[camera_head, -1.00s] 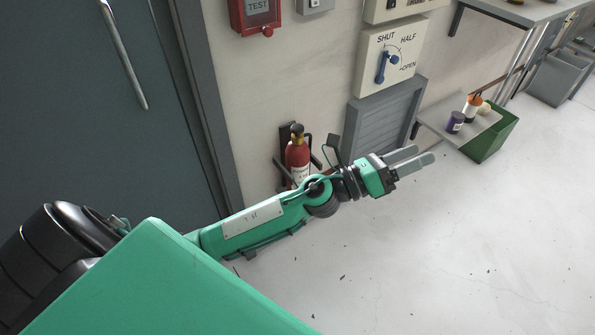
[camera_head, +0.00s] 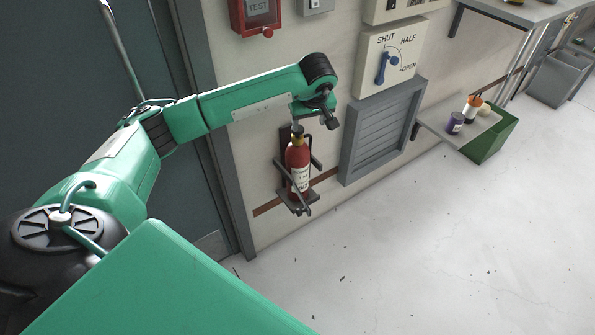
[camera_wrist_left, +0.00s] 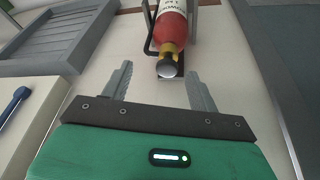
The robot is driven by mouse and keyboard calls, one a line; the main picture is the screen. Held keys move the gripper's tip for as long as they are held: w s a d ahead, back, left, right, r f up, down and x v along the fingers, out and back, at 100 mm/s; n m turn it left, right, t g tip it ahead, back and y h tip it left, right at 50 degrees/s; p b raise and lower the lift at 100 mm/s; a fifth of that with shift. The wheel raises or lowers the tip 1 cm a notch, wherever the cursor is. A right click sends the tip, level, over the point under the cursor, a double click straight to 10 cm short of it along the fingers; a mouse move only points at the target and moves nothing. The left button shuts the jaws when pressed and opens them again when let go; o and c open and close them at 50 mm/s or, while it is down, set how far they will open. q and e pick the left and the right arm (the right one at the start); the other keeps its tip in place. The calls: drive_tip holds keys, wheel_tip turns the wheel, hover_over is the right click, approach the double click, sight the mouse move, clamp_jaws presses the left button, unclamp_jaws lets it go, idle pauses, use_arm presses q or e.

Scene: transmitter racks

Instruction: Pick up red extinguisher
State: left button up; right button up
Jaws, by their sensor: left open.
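The red extinguisher (camera_head: 298,166) stands upright in a dark wall bracket (camera_head: 297,206) low on the wall, right of the door. It has a white label and a dark top. My left arm reaches across from the left, and its wrist is just above the extinguisher. My left gripper (camera_wrist_left: 156,82) is open and empty in the left wrist view. There the extinguisher (camera_wrist_left: 172,25) shows beyond the fingers, its top toward the gap between them and apart from them. In the head view the left fingers are mostly hidden by the wrist. My right gripper is not in view.
A grey louvred vent (camera_head: 382,130) is right of the extinguisher, below a panel (camera_head: 404,50) with a blue handle. A red test box (camera_head: 262,14) is above. A shelf with small containers and a green bin (camera_head: 492,140) stand farther right.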

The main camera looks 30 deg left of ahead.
sight(301, 131)
use_arm(q)
drive_tip(key=shift+y, duration=0.3)
drive_tip(key=x, duration=0.2)
drive_tip(key=a+x, duration=0.1)
drive_tip(key=x, duration=0.5)
drive_tip(key=shift+a, duration=0.4)
drive_tip(key=x, duration=0.2)
drive_tip(key=a+x, duration=0.1)
drive_tip(key=x, duration=0.1)
drive_tip(key=shift+b, duration=0.35)
drive_tip(key=shift+w+f, duration=0.1)
drive_tip(key=shift+f, duration=0.3)
clamp_jaws()
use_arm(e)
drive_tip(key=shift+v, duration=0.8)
use_arm(q)
drive_tip(key=shift+w+r, duration=0.1)
drive_tip(key=shift+r, duration=0.1)
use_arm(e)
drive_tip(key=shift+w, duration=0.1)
